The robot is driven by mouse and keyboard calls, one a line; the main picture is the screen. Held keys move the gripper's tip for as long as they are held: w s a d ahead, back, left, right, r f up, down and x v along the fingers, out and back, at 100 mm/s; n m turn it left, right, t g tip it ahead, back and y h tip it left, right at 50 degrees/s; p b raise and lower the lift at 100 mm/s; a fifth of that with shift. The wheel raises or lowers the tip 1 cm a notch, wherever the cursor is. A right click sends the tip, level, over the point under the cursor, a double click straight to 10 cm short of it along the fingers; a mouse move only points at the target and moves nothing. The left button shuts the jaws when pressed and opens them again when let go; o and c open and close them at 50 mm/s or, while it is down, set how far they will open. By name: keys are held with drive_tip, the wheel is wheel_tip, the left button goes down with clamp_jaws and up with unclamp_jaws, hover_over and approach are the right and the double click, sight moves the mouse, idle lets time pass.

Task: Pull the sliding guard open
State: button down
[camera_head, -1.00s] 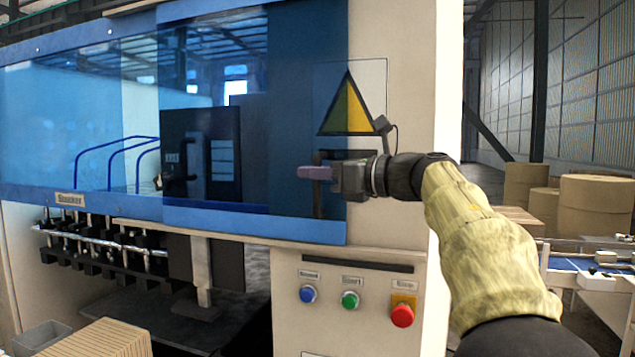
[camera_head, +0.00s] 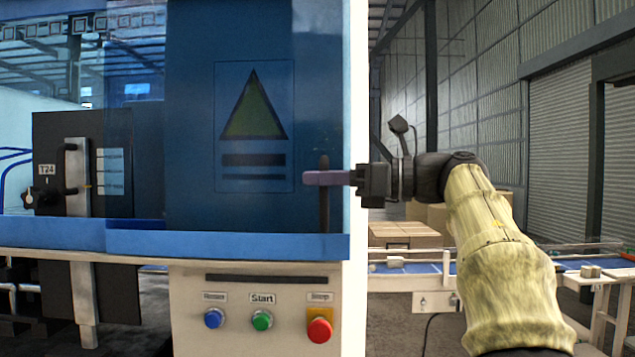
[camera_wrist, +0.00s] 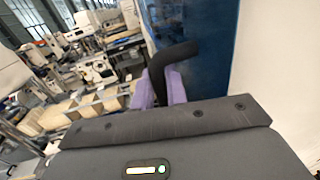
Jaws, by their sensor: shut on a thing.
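The sliding guard (camera_head: 190,180) is a see-through blue panel with a brighter blue bottom rail on the front of a cream machine. Its right edge lies close to the machine's right edge, and the panel covers the warning triangle. A dark upright handle (camera_head: 323,215) stands near that edge. My gripper (camera_head: 325,178) has purple fingers and is shut on the handle, with the arm reaching in from the right. In the wrist view the black handle (camera_wrist: 172,62) passes between the purple fingers (camera_wrist: 162,90), beside the blue guard (camera_wrist: 205,50).
Below the guard are a blue button (camera_head: 214,318), a green Start button (camera_head: 262,320) and a red Stop button (camera_head: 320,330). A black unit (camera_head: 85,165) shows inside the machine. Boxes (camera_head: 405,235) and a conveyor (camera_head: 590,262) stand behind, to the right.

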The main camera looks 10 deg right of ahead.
drive_tip(key=shift+d+r, duration=0.1)
drive_tip(key=shift+d, duration=0.15)
drive_tip(key=c, duration=1.6)
unclamp_jaws()
drive_tip(key=shift+o, duration=0.6)
drive_tip(key=shift+w+d, duration=0.15)
drive_tip(key=b+v, duration=0.1)
drive_tip(key=v, duration=1.6)
drive_tip(key=shift+s, duration=0.25)
